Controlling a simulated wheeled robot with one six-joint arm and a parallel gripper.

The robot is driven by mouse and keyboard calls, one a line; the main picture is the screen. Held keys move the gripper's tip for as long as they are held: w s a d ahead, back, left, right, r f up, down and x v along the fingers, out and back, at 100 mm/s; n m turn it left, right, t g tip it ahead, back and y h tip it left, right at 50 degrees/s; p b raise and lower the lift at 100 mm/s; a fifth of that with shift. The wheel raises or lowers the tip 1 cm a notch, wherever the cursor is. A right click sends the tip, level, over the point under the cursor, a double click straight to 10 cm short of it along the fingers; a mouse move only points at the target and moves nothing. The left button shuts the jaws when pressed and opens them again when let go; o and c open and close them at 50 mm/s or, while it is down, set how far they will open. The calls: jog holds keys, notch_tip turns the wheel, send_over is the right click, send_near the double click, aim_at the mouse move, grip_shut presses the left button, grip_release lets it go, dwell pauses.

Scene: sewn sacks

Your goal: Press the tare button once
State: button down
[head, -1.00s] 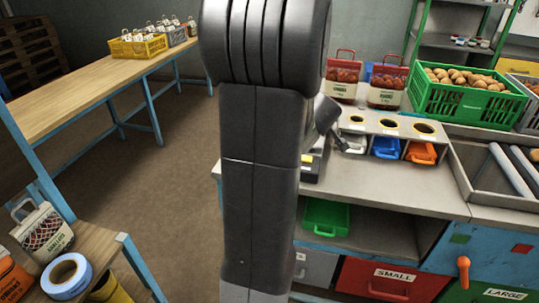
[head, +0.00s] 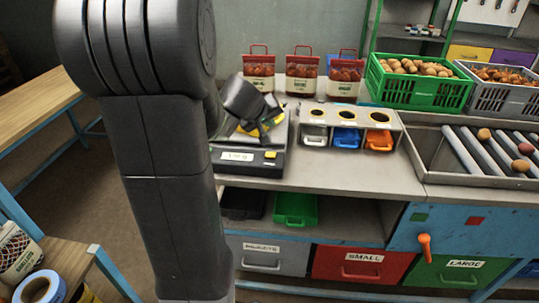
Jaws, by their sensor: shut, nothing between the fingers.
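The scale (head: 222,168) stands on the grey bench, just right of my arm. Its front panel carries a lit display (head: 238,156) and, to the right of that, a small yellow button (head: 270,155), which looks like the tare button. My gripper (head: 268,122) is dark with yellow parts near its fingers. It is shut and empty, tilted down toward the right, and appears over the scale's plate, behind the button in the picture. I see no contact with the button. My arm hides the scale's left side, and the exact fingertip height is hard to tell.
Several red sacks (head: 302,72) stand behind. A green crate of potatoes (head: 418,97) and a roller tray (head: 440,157) are farther right. The bench front between scale and tray is clear.

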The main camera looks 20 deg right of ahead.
jog(key=b, duration=0.5)
send_over(269, 156)
notch_tip(269, 156, down, 7)
jog(key=shift+s+r, duration=0.1)
jog(key=shift+r, duration=0.05)
jog(key=shift+f+b, duration=0.95)
jog(key=shift+b, duration=0.2)
jog(key=shift+f, duration=0.1)
dwell(0.6)
jog(key=shift+f+b, duration=0.3)
jog(key=shift+b, duration=0.3)
jog(key=shift+f+b, duration=0.5)
jog(key=shift+b, duration=0.1)
dwell(0.5)
jog(key=shift+r, duration=0.1)
jog(key=shift+r+p, duration=0.65)
jog(key=shift+r, duration=0.2)
jog(key=shift+r+p, duration=2)
jog(key=shift+r, duration=0.5)
